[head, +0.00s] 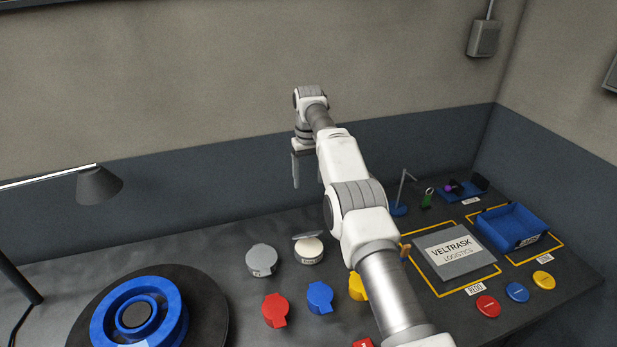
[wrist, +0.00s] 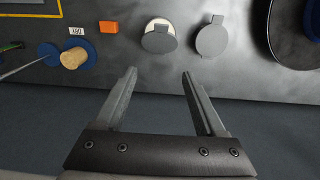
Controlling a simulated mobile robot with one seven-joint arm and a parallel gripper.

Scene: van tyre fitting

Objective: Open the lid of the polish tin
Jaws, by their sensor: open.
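Two round grey tins stand side by side on the dark bench. One tin (head: 309,252) has its thin lid (head: 306,237) raised at the back, and pale cream-coloured contents show. It also shows in the wrist view (wrist: 158,24), where its grey lid (wrist: 158,43) hides part of the contents. The other grey tin (head: 261,260) is closed; it also shows in the wrist view (wrist: 212,39). I cannot read their labels, so I cannot tell which is the polish tin. My gripper (head: 296,184) is open and empty, above and behind the tins, its fingers (wrist: 158,74) apart from both.
Red (head: 275,310), blue (head: 320,296) and yellow (head: 357,287) lidded pots stand in front. A blue wheel (head: 105,325) lies on a black disc at left. A grey box (head: 455,250) and blue tray (head: 512,228) are at right. A cork (wrist: 74,58) and orange block (wrist: 109,27) show nearby.

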